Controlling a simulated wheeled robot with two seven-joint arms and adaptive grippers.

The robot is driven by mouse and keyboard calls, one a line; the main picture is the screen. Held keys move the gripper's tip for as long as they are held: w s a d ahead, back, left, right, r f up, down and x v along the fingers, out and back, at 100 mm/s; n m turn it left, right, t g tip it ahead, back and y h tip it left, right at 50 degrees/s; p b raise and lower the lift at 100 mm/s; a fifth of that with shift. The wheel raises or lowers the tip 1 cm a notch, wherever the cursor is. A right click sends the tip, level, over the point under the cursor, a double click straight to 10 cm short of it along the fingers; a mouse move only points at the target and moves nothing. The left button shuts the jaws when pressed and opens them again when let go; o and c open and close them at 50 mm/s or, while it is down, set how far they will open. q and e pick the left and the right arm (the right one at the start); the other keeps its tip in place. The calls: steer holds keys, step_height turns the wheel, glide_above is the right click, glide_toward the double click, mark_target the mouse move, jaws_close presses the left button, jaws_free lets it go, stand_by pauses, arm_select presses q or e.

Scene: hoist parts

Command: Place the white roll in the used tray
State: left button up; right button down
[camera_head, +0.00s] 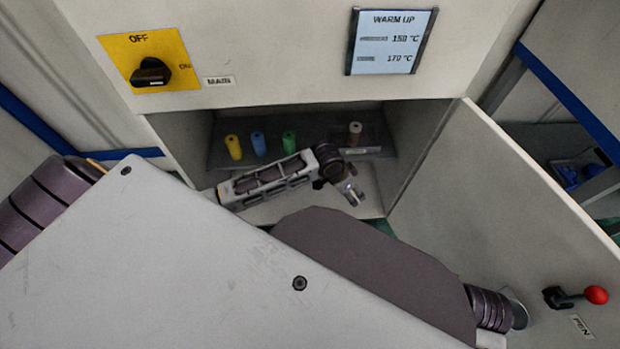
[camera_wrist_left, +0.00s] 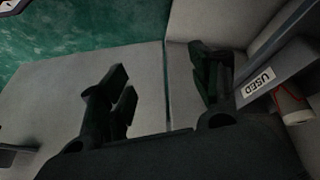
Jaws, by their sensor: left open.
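My left gripper (camera_head: 352,192) is inside the open cabinet, in front of and below the shelf. It is open and empty; its two dark fingers stand apart in the left wrist view (camera_wrist_left: 165,88). A pale roll with a brownish tint (camera_head: 355,133), apparently the white roll, stands upright at the shelf's right, behind a small label plate. In the left wrist view the plate reads USED (camera_wrist_left: 258,82), and a white roll with a red line (camera_wrist_left: 290,100) shows behind it, partly cut off. The gripper is apart from the roll. My right gripper is not in view.
A yellow roll (camera_head: 234,147), a blue roll (camera_head: 258,143) and a green roll (camera_head: 289,142) stand on the shelf's left part (camera_head: 225,165). The cabinet door (camera_head: 490,190) stands open at the right. A switch (camera_head: 150,72) and a WARM UP display (camera_head: 392,42) are above the opening.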

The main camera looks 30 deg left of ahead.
arm_select(q)
steer(key=s+d+r+n, duration=0.1)
steer(key=s+d, duration=0.1)
steer(key=s, duration=0.7)
steer(key=s+a+r+n+y, duration=0.1)
steer(key=s+a+n, duration=0.1)
steer(key=s+a, duration=0.5)
steer(key=shift+s+r+n+y, duration=0.3)
steer(key=shift+s, duration=0.65)
